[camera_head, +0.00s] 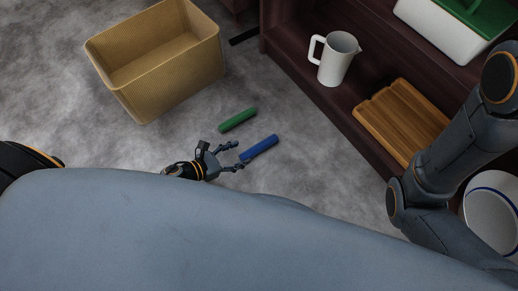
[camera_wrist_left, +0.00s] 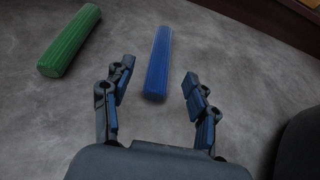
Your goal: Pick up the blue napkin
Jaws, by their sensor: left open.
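The blue napkin (camera_head: 259,148) is a rolled blue cylinder lying on the grey floor. It also shows in the left wrist view (camera_wrist_left: 158,62), running away from the camera. My left gripper (camera_head: 239,155) is open and empty, low over the floor at the near left end of the blue napkin. In the wrist view the near end of the napkin lies ahead of and between the two spread fingers (camera_wrist_left: 157,82). I cannot tell whether any finger touches it. My right arm shows at the right; its gripper is out of the picture.
A green roll (camera_head: 237,120) lies beside the blue one, also in the wrist view (camera_wrist_left: 69,41). A tan basket (camera_head: 165,89) stands at upper left. A dark shelf (camera_head: 292,71) holds a white pitcher (camera_head: 336,62), a wooden board (camera_head: 404,117) and a green-lidded box (camera_head: 440,33). A white bowl (camera_head: 491,207) is at right.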

